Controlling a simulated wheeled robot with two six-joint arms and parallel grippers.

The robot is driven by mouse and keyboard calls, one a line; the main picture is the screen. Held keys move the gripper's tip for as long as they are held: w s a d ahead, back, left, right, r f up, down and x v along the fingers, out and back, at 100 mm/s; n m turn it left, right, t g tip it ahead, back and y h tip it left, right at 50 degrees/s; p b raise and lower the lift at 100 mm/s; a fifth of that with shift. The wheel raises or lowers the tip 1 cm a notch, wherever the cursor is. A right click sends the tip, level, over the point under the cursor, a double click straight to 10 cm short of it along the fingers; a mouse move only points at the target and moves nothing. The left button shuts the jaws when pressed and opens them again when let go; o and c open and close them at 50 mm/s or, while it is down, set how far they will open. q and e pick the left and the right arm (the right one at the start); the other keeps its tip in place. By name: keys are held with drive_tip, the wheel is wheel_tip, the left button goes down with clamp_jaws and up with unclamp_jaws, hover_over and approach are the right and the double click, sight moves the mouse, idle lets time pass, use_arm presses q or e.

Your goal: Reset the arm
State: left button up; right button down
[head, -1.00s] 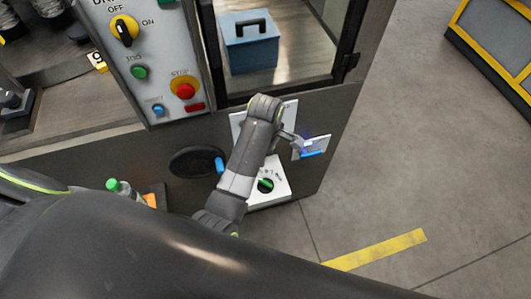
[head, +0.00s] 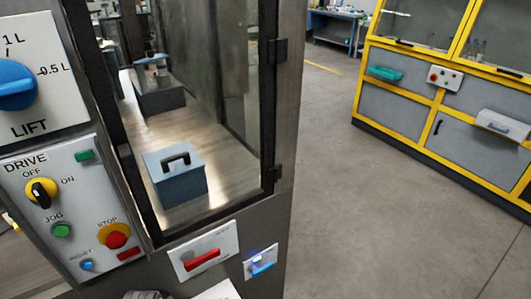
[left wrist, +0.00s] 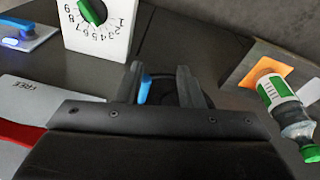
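My left gripper (left wrist: 160,85) shows in the left wrist view with its two dark fingers apart. A blue lever or peg (left wrist: 146,88) shows in the gap, nearer the left finger, over a black round part. I cannot tell whether the finger touches it. In the head view only a sliver of what seems to be my arm shows at the bottom edge. My right gripper is in neither view.
A red handle (head: 202,260) on a white plate and a blue lit switch (head: 261,264) sit on the cabinet front. The drive panel (head: 75,215) is left. A green-capped bottle (left wrist: 285,105) and green-pointer dial (left wrist: 92,12) flank the left gripper. Floor right is clear.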

use_arm(q)
drive_tip(key=s+a+r+m+t+y, duration=0.1)
drive_tip(key=s+a+r+m, duration=0.25)
drive_tip(key=s, duration=0.35)
drive_tip(key=s+a+r+m+t, duration=0.1)
drive_tip(key=s+a+r+m, duration=0.15)
drive_tip(key=s+m, duration=0.3)
wheel_tip(320, 180, down, 25)
drive_tip(key=a+g+b, duration=0.1)
drive_tip(key=a, duration=0.1)
drive_tip(key=s+d+f+g+b, duration=0.1)
drive_tip(key=s+f, duration=1.4)
drive_tip(key=f, duration=0.2)
drive_tip(key=shift+s+d+f+n+g+h, duration=0.25)
drive_tip(key=shift+d+f+n+g+h, duration=0.05)
drive_tip(key=shift+d+f+h, duration=0.1)
